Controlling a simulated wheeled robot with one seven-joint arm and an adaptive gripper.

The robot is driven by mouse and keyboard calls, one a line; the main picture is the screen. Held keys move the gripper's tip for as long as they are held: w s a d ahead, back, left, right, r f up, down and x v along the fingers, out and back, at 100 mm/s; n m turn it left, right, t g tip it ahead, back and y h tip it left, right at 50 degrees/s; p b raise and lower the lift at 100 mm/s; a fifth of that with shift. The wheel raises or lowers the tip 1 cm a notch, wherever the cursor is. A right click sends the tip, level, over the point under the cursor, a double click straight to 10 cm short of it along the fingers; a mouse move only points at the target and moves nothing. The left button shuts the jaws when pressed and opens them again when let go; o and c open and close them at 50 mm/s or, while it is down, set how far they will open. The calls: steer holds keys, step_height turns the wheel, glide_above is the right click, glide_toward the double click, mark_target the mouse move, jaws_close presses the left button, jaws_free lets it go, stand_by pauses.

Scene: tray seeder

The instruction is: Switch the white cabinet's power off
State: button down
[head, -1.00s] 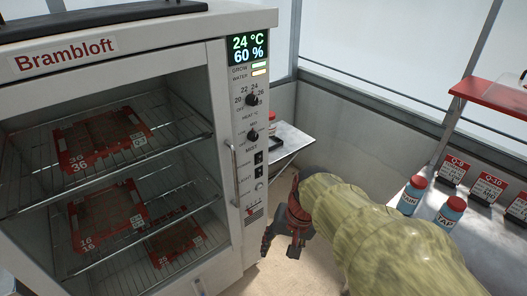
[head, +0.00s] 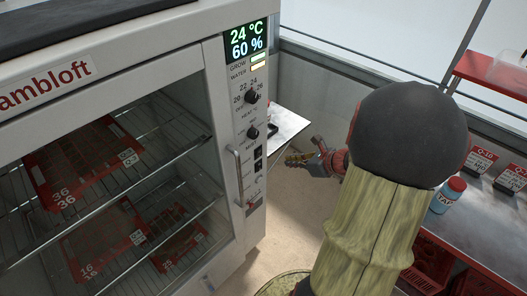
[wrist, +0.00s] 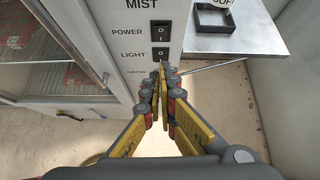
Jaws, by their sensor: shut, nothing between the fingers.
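The white cabinet (head: 226,120) stands at the left, its display (head: 247,40) lit with 24 °C and 60 %. In the wrist view the black POWER rocker switch (wrist: 160,30) is on the panel under the word MIST, with the black LIGHT switch (wrist: 160,55) below it. The power switch also shows small in the head view (head: 258,153). My gripper (wrist: 163,72) is shut and empty. In the wrist view its tips appear just below the LIGHT switch; in the head view my gripper (head: 290,158) is right of the panel, apart from it.
Knobs (head: 252,97) sit above the switches, and a vertical door handle (head: 238,178) stands left of them. A small metal table (head: 285,128) is behind the cabinet's right side. A bench (head: 470,222) with a blue bottle (head: 447,196) stands at the right.

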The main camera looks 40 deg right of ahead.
steer(key=shift+s+m, duration=0.15)
steer(key=shift+m, duration=0.15)
steer(key=b, duration=0.4)
glide_toward(258, 157)
step_height(258, 157, down, 3)
steer(key=w, duration=0.2)
steer(key=shift+w, duration=0.75)
steer(key=shift+w, duration=0.15)
